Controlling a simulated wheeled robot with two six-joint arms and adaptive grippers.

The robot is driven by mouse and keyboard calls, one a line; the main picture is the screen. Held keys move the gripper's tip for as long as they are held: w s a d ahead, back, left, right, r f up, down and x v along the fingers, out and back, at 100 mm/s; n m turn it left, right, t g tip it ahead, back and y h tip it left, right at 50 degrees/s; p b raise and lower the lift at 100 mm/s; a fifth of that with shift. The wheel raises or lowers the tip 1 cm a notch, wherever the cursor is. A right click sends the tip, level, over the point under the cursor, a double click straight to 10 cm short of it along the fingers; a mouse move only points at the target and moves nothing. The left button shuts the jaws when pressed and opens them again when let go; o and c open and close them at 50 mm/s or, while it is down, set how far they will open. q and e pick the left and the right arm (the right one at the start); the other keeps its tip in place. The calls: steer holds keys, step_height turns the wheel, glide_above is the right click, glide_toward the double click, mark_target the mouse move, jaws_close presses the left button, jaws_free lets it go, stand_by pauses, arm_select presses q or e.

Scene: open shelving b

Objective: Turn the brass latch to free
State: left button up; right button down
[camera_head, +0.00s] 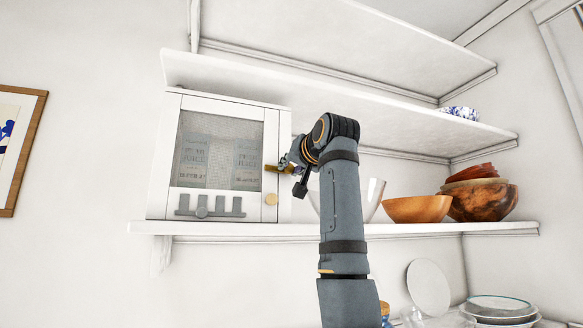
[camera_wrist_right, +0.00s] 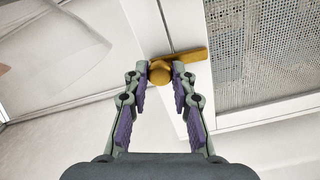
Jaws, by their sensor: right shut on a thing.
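The brass latch (camera_head: 272,168) sits on the right edge of a white cabinet (camera_head: 209,99) with a mesh door panel. In the right wrist view the latch (camera_wrist_right: 193,55) has a round knob and a bar that reaches right across the door frame. My right gripper (camera_wrist_right: 161,74) is shut on the knob, one finger on each side. In the head view the right gripper (camera_head: 290,165) is at the cabinet's right side, partly hidden by my arm. Two pale containers show dimly behind the mesh. My left gripper is not in view.
A glass bowl (camera_head: 374,194) and wooden bowls (camera_head: 417,209) stand to the right on the same shelf (camera_head: 430,229). Another shelf (camera_head: 330,99) runs just above the cabinet.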

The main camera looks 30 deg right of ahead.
steer(key=m, duration=0.8)
steer(key=shift+m, duration=0.3)
steer(key=m, duration=0.4)
steer(key=shift+f+m, duration=0.1)
steer(key=shift+m, duration=2.1)
steer(key=c, duration=1.1)
jaws_free()
